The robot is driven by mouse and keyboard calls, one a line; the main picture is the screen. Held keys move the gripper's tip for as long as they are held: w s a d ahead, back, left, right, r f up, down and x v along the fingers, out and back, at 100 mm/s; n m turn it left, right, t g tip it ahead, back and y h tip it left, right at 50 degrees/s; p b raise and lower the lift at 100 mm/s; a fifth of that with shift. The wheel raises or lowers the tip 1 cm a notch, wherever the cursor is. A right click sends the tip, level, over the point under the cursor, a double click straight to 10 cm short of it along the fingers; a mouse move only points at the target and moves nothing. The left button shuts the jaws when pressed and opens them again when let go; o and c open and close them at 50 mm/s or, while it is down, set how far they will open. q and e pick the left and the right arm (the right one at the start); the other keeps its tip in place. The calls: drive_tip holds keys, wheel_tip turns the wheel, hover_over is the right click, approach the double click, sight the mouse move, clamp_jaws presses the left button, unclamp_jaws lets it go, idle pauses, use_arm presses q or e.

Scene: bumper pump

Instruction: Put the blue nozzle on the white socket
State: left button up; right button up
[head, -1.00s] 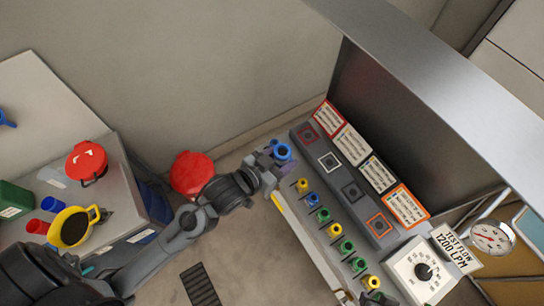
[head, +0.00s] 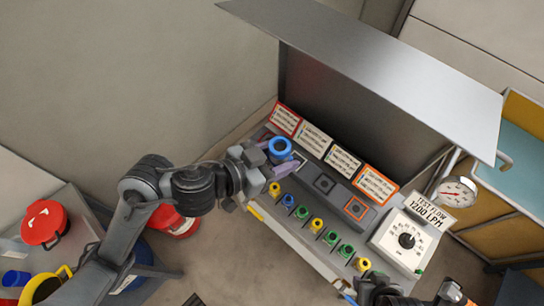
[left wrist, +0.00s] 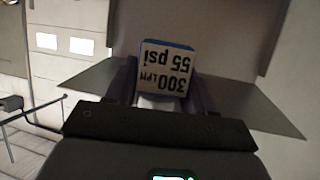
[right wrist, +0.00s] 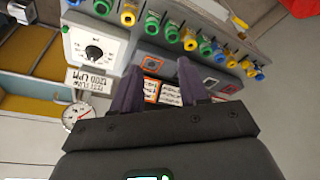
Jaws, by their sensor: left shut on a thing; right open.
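The blue nozzle (head: 280,148) is in my left gripper (head: 272,158), which is shut on it over the far-left part of the sloped panel. In the left wrist view the nozzle's label face (left wrist: 165,68) reads 300 LPM 55 psi between the fingers. The white socket is mostly hidden behind the gripper and nozzle in the head view. It shows in the right wrist view as a white-outlined square (right wrist: 211,82). I cannot tell whether the nozzle touches the panel. My right gripper (right wrist: 160,85) is open and empty near the panel's other end.
The dark socket (head: 323,183) and orange socket (head: 356,207) lie along the panel, with label cards behind. Several coloured knobs (head: 316,225) line the front edge. A metal hood (head: 370,70) overhangs the back. A dial box (head: 404,240) and gauge (head: 456,192) stand right.

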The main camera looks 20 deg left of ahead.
use_arm(q)
drive_tip(key=shift+d+r, duration=0.15)
drive_tip(key=shift+r, duration=0.1)
use_arm(e)
drive_tip(key=shift+o, duration=1.2)
use_arm(q)
drive_tip(key=shift+s, duration=0.1)
use_arm(e)
drive_tip(key=w+a+r+m+t+y, duration=0.4)
drive_tip(key=w+a+r+t+y, duration=0.15)
drive_tip(key=w+a+r, duration=0.35)
drive_tip(key=s+a+r+n+g+y, duration=0.25)
drive_tip(key=a+r+n+y, duration=0.5)
drive_tip(key=a+r, duration=0.45)
drive_tip(key=n, duration=0.7)
approach(284, 149)
drive_tip(key=s+d, duration=0.2)
drive_tip(key=r, duration=0.2)
drive_tip(key=shift+h, duration=0.4)
drive_tip(key=x, duration=1.2)
drive_tip(key=shift+w+d+f, duration=0.15)
drive_tip(key=shift+w+d, duration=0.05)
drive_tip(key=shift+w, duration=0.15)
drive_tip(key=shift+c, duration=0.4)
